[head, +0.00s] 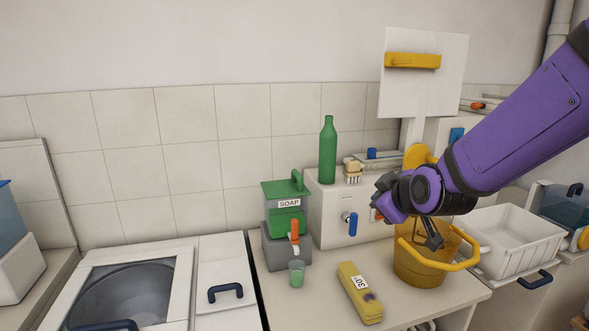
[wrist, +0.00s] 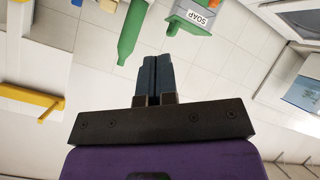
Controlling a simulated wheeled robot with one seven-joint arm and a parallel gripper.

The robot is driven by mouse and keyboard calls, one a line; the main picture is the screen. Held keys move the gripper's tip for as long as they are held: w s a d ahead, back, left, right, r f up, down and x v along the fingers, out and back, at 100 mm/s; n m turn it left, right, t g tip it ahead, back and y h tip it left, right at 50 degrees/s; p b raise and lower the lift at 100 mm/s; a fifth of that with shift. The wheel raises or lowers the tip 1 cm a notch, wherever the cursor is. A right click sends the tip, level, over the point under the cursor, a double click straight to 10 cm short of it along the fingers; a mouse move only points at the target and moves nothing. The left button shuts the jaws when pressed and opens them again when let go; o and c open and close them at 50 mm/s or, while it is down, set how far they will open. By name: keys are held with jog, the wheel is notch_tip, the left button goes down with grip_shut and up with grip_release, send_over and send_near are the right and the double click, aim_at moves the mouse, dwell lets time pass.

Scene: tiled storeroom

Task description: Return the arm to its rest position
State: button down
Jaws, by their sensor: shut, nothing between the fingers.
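My purple arm (head: 525,120) reaches in from the right in the head view. A green bottle (wrist: 134,35) and the green soap dispenser (wrist: 192,14) show beyond the fingertips there.
A yellow box (head: 360,292) and a small green cup (head: 296,274) stand on the counter. The soap dispenser (head: 286,203) and green bottle (head: 328,150) are behind. A white basin (head: 513,245) is at right, a top-loading washer (head: 125,290) at left. Open air lies above the counter's left part.

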jog(key=s+d+r+m+g+h, duration=0.1)
jog(key=s+d+r+m+g, duration=0.1)
jog(key=s, duration=0.6)
jog(key=s+d+r+m+g, duration=0.2)
jog(key=s+d, duration=0.4)
jog(key=s, duration=0.3)
jog(key=s+d+r+m+g+h, duration=0.1)
jog(key=s+d+r+m+g, duration=0.1)
jog(key=s+d+r+m, duration=0.2)
jog(key=s+m, duration=0.2)
jog(key=s, duration=0.2)
jog(key=shift+s+h, duration=0.3)
jog(key=shift+s, duration=0.1)
jog(key=shift+d, duration=0.1)
